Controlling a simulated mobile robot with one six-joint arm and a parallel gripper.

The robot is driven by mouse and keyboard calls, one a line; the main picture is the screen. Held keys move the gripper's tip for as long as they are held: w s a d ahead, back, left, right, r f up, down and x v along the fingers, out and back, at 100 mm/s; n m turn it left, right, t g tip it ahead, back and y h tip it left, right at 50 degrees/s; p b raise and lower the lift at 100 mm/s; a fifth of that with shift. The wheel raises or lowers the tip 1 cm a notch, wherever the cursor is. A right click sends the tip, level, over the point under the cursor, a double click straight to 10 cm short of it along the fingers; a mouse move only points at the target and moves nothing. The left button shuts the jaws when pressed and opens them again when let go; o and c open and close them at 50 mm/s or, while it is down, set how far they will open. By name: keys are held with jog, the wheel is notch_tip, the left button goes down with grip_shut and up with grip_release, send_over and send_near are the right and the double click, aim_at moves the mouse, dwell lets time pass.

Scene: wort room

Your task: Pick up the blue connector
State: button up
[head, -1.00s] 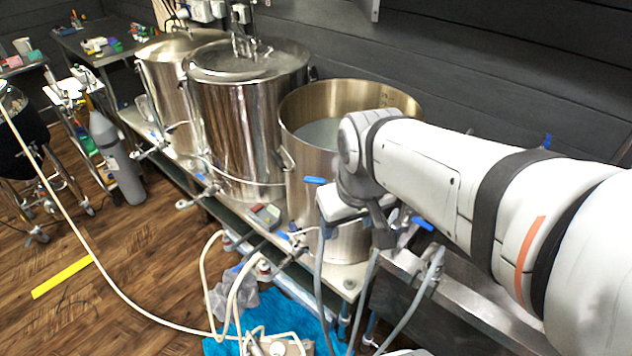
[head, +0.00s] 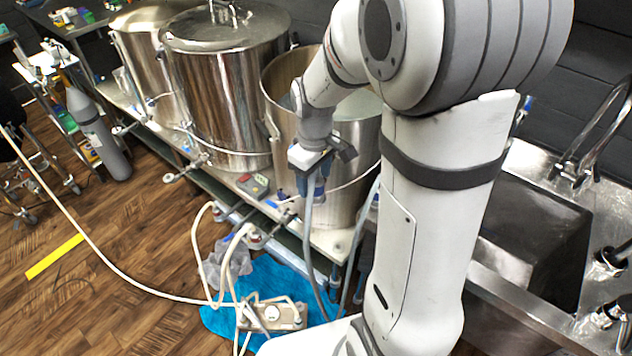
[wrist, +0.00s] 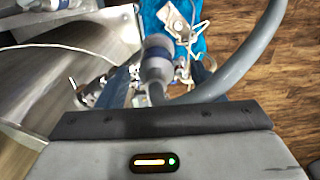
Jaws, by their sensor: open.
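The blue connector (wrist: 156,66) shows in the wrist view as a blue-banded, grey-white fitting just beyond the dark front edge of my gripper. A thick grey hose curves close beside it. In the head view my gripper (head: 316,172) points down in front of the nearest open steel kettle (head: 345,160). A small blue part shows right at the gripper, with the grey hose (head: 307,235) hanging below. My gripper is open. Its fingertips are hard to make out, and I cannot tell whether they touch the connector.
Two lidded kettles (head: 225,85) stand left of the open one on a metal stand. A sink (head: 530,230) is at the right. A pump (head: 275,315) and pale hoses lie on a blue cloth (head: 225,322) on the wooden floor. A grey gas cylinder (head: 100,140) stands at left.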

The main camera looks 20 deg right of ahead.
aim_at(316, 186)
jog(key=shift+w+d+f+p, duration=0.1)
jog(key=shift+f+p, duration=0.05)
jog(key=shift+f, duration=0.75)
jog(key=shift+d+f+p, duration=0.1)
jog(key=shift+f+p, duration=0.05)
jog(key=shift+f, duration=0.7)
jog(key=shift+c, duration=0.5)
jog(key=c, duration=1.1)
notch_tip(316, 186, up, 10)
jog(key=shift+b, duration=0.8)
jog(key=shift+r, duration=0.1)
jog(key=shift+r+p, duration=1.65)
jog(key=shift+r, duration=0.55)
